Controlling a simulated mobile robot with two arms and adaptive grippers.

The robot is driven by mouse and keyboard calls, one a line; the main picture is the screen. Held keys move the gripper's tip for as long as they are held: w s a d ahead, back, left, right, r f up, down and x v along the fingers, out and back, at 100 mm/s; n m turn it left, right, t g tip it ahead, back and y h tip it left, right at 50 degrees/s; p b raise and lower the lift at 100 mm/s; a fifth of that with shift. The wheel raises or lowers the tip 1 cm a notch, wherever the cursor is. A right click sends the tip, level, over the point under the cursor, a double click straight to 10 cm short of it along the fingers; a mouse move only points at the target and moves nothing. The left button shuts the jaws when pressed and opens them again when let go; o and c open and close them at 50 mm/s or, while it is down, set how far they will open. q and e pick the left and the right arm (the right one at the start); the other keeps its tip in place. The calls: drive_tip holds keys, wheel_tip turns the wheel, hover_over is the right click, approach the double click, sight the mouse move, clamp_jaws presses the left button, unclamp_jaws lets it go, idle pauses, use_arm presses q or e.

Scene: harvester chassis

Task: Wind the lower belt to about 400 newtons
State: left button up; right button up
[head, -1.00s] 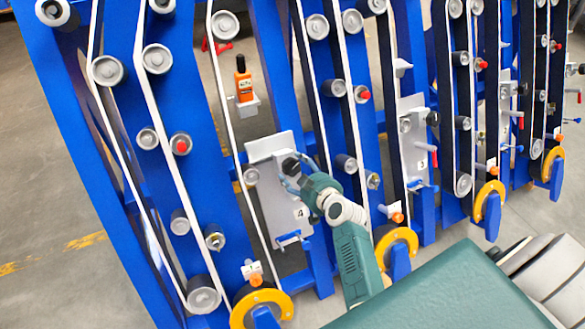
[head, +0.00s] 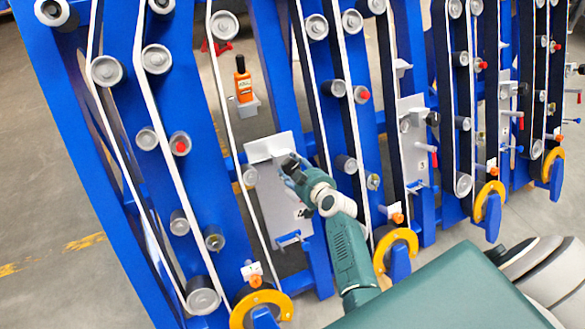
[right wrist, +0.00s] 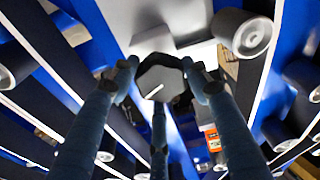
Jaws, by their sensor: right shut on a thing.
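My right gripper (head: 288,172) is at the grey plate (head: 275,205) on the blue chassis. Its fingers are closed around a dark knob at the plate's upper part. In the right wrist view the knob (right wrist: 160,80) is six-sided with a short white mark on its face, and the fingers (right wrist: 160,84) sit on either side of it. A white belt (head: 229,112) runs down past a small roller (head: 249,175) at the plate's left edge. I cannot tell which belt is the lower one. My left gripper is not in view.
An orange handheld device (head: 243,85) stands in a grey holder above the plate. A yellow ring (head: 262,296) and a blue handle (head: 288,239) are below. More blue frames with rollers and belts stand at right. Bare floor (head: 55,190) lies at left.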

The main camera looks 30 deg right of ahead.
drive_tip(key=shift+w+a+r+n, duration=0.1)
drive_tip(key=shift+r+n, duration=0.05)
drive_tip(key=shift+n, duration=0.75)
drive_tip(key=o, duration=1.1)
drive_tip(key=shift+a, duration=0.1)
drive_tip(key=shift+s, duration=0.4)
drive_tip(key=v, duration=1.1)
drive_tip(key=shift+r, duration=0.15)
drive_tip(key=shift+s, duration=0.1)
